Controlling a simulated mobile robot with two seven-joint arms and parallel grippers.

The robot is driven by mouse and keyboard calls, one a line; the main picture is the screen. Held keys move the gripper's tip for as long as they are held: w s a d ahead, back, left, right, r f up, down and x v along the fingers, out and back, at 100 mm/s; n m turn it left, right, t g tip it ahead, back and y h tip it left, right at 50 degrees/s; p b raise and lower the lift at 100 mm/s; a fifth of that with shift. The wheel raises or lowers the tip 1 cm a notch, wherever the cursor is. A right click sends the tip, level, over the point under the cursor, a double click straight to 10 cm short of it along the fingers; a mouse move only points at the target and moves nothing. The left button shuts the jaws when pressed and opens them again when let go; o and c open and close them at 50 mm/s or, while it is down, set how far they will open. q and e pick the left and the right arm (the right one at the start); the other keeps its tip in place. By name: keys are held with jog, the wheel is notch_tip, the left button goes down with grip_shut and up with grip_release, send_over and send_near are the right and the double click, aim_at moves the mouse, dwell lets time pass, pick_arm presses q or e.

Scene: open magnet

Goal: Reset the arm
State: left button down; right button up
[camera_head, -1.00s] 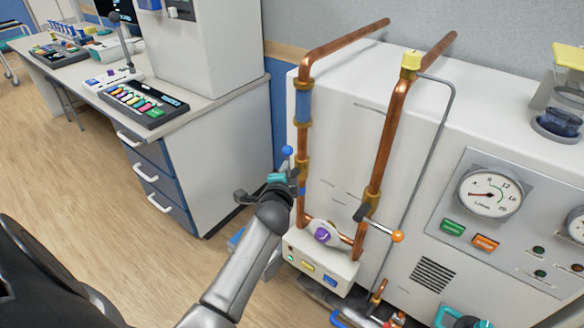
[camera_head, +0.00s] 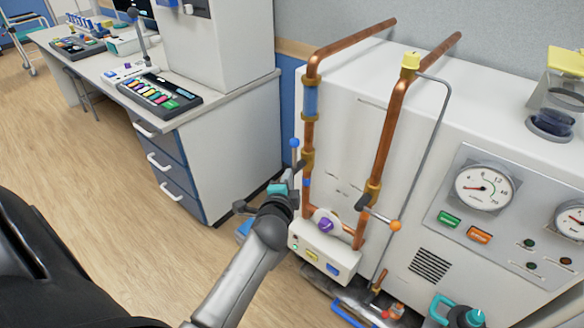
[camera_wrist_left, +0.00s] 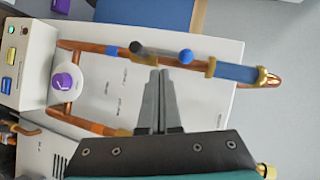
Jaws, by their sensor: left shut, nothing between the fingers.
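My left arm reaches in from the bottom of the head view, and its gripper (camera_head: 297,178) is beside the left copper pipe (camera_head: 308,135), just below the blue-ball lever (camera_head: 294,143). In the left wrist view the two grey fingers (camera_wrist_left: 159,76) are together with nothing between them. Their tips are close to the dark lever arm, and the blue ball (camera_wrist_left: 185,56) is to the right of the tips. I cannot tell whether they touch the lever. My right gripper is not in view.
A purple knob (camera_head: 326,225) and an orange-ball lever (camera_head: 395,226) are right of the gripper on the white machine (camera_head: 345,130). Gauges (camera_head: 484,188) are farther right. A drawer desk (camera_head: 228,155) stands at the left.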

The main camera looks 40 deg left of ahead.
pick_arm(q)
jog(key=shift+p+v, duration=0.5)
jog(key=shift+v, duration=2.35)
jog(key=s+d+f+n+g+h, duration=0.1)
jog(key=s+d+f+g+h, duration=0.15)
jog(key=s+f, duration=0.45)
jog(key=s+d+f+n+g+h, duration=0.15)
jog(key=d+f, duration=0.25)
jog(key=f, duration=0.8)
jog(key=s+d+f+n+g+h, duration=0.15)
jog(key=s+d+f, duration=0.3)
jog(key=f, duration=0.45)
jog(key=s+f+n+g, duration=0.2)
jog(key=s+f, duration=0.4)
jog(key=s, duration=0.6)
jog(key=s+f+n+g, duration=0.2)
jog(key=s+f+g, duration=0.3)
jog(key=s, duration=0.8)
jog(key=shift+s+d+f+h, duration=0.3)
jog(key=shift+d+f+h, duration=0.05)
jog(key=shift+f+h, duration=0.1)
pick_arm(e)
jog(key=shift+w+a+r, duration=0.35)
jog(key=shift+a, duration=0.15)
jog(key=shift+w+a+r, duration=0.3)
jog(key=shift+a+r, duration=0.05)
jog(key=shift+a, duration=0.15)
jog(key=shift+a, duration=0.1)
